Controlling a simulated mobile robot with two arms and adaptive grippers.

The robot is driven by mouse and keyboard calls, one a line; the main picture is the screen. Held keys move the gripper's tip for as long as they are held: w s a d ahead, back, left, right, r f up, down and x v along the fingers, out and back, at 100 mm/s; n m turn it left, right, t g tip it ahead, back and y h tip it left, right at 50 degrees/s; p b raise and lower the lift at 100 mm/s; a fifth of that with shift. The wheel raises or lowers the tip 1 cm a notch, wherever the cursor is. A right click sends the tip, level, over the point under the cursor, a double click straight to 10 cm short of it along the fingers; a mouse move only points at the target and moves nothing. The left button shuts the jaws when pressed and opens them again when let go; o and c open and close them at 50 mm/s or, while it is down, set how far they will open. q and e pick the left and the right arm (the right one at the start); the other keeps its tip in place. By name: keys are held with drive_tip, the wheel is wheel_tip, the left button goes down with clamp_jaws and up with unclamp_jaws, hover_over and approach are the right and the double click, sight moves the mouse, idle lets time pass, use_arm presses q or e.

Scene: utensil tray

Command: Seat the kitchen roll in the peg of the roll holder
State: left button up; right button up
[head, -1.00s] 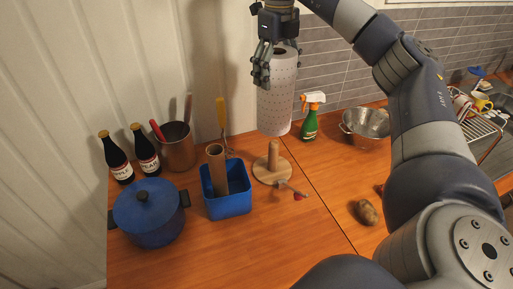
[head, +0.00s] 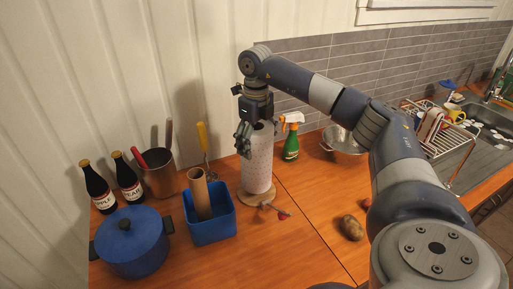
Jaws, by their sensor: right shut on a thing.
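The white dotted kitchen roll (head: 258,165) stands upright over the round wooden base of the roll holder (head: 246,197) in the head view. The holder's peg is hidden, and the roll covers the place where it stood. I cannot tell whether the roll's lower end touches the base. My right gripper (head: 245,140) is shut on the roll's upper left side. My left gripper is not in view.
A blue bin (head: 211,228) with a cardboard tube (head: 201,193) stands left of the holder. A blue pot (head: 133,243), two bottles and a utensil pot (head: 159,178) are further left. A green spray bottle (head: 291,143), colander (head: 343,141) and potato (head: 351,227) lie to the right.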

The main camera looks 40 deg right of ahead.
wheel_tip(320, 180, down, 2)
drive_tip(key=shift+f+p, duration=0.2)
drive_tip(key=shift+p, duration=0.1)
drive_tip(key=shift+f, duration=0.4)
drive_tip(key=o, duration=1.6)
drive_tip(key=shift+c, duration=0.2)
drive_tip(key=shift+o, duration=0.5)
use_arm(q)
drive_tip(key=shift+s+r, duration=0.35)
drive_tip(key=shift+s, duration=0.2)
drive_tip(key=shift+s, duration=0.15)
